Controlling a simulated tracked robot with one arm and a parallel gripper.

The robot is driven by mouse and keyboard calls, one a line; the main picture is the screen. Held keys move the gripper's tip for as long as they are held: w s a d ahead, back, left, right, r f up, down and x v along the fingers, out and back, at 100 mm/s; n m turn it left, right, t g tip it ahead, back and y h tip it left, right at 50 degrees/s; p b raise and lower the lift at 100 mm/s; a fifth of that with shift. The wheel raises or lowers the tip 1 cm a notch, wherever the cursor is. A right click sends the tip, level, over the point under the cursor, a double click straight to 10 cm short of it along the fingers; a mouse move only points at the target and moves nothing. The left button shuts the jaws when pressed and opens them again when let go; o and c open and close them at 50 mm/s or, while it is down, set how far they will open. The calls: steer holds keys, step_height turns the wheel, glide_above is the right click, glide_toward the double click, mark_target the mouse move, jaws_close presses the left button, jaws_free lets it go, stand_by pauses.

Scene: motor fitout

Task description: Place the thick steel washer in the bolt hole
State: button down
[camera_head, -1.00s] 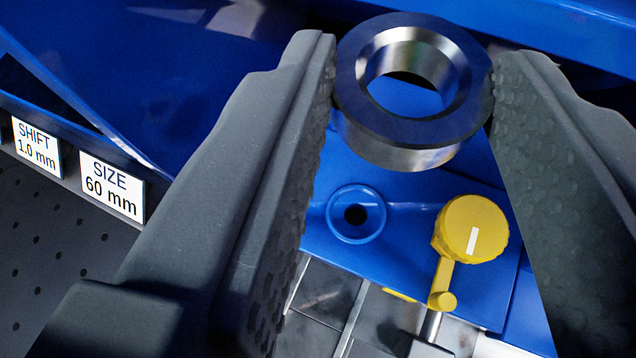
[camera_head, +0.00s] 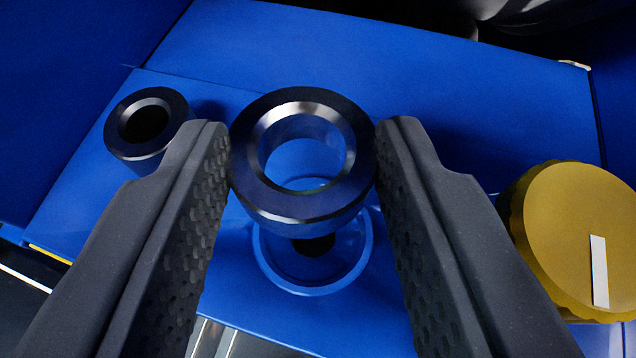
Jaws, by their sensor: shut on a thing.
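The thick steel washer (camera_head: 255,185) is a dark, wide ring with a bright bevelled inner edge. My gripper (camera_head: 303,160) is shut on it, one finger on its left side and one on its right. The washer is held above the blue surface, apart from it as far as I can tell. The bolt hole (camera_head: 313,246) is a dark hole inside a raised blue ring (camera_head: 366,262). It shows just below the washer in the picture, and the washer hides its upper part.
A dark steel sleeve (camera_head: 118,143) stands on the blue block (camera_head: 430,70), close to my left finger. A large yellow knob (camera_head: 560,225) with a white mark is to the right of my right finger. The blue top behind the washer is clear.

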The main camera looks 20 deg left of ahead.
mark_target(314, 273)
steer(key=shift+f+b, duration=1.35)
steer(key=shift+f, duration=1.5)
steer(key=shift+f, duration=0.4)
